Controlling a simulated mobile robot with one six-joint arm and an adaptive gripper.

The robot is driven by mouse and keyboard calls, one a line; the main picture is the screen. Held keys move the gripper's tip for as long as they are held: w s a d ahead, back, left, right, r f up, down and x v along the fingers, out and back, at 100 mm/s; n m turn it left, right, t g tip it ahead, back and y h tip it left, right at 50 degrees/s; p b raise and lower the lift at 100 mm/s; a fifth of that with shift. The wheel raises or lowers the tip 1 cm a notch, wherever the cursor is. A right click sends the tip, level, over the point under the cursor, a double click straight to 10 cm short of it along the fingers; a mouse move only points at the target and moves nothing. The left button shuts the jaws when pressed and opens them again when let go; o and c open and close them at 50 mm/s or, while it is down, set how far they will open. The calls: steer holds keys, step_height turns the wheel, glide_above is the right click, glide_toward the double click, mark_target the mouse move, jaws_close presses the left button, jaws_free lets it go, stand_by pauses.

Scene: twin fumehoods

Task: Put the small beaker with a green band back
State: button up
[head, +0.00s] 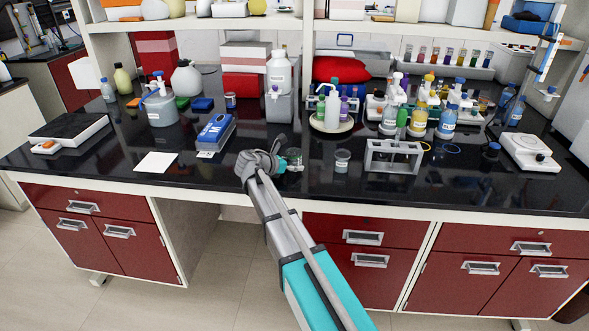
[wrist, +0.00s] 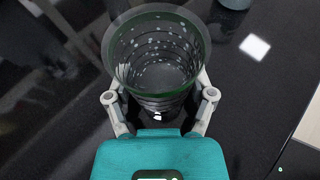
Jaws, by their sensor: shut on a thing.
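The small clear beaker with a green band (wrist: 157,62) is between the two fingers of my gripper (wrist: 160,97) in the wrist view. The fingers are shut on its sides, and I look down into its open, seemingly empty mouth. In the head view the beaker (head: 295,160) shows only in part, behind my wrist and gripper (head: 281,163), over the front middle of the black bench. I cannot tell whether its base touches the bench.
Another small beaker (head: 342,160) stands to the right, then a grey rack (head: 393,157). A blue box (head: 215,130) and a white sheet (head: 156,162) lie to the left. A round tray with bottles (head: 332,124) stands behind. The bench front between sheet and blue box is clear.

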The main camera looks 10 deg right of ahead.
steer(key=shift+f, duration=0.15)
steer(key=o, duration=1.1)
steer(key=shift+s+a+r, duration=0.1)
steer(key=shift+a+r, duration=0.1)
steer(key=shift+r, duration=0.1)
steer(key=p+v, duration=0.4)
steer(key=v, duration=0.5)
steer(key=shift+s+a+r, duration=0.15)
steer(key=shift+s+a, duration=0.05)
steer(key=shift+a, duration=0.15)
steer(key=shift+p+v, duration=0.35)
steer(key=shift+v, duration=0.45)
